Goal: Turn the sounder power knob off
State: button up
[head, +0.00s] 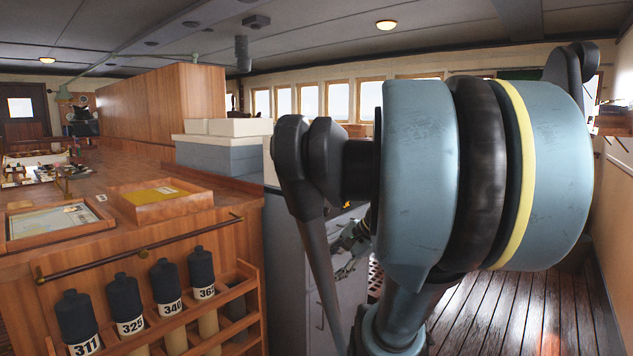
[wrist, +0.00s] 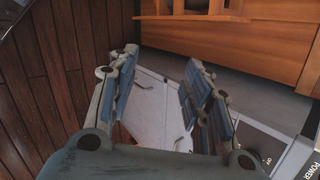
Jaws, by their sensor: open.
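My gripper (wrist: 160,62) is open and empty in the wrist view, its two jointed fingers spread apart. In the head view, my gripper (head: 347,268) shows small and partly hidden behind my own arm. At the lower right of the wrist view is a dark panel (wrist: 258,143) with a small white OFF mark. A pale strip beside it (wrist: 308,160) carries the word POWER. Both lie to the right of my right finger, which covers part of that area. I cannot make out the sounder power knob itself.
A grey cabinet (head: 287,240) stands by my gripper. Left of it is a wooden chart table (head: 130,245) with a rail and a rack of numbered tubes (head: 200,318). Grey boxes (head: 215,153) stand behind. Plank floor (head: 500,325) is open at the right.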

jog(key=w+r+m+t+y, duration=0.2)
jog(key=w+r+m, duration=0.3)
jog(key=w, duration=0.1)
jog(key=m+t+y, duration=0.4)
jog(key=m+t, duration=0.3)
jog(key=m, duration=0.4)
send_near(315, 177)
jog(key=shift+x, duration=4.7)
jog(key=shift+d+f, duration=0.1)
jog(key=shift+c, duration=0.6)
grip_shut()
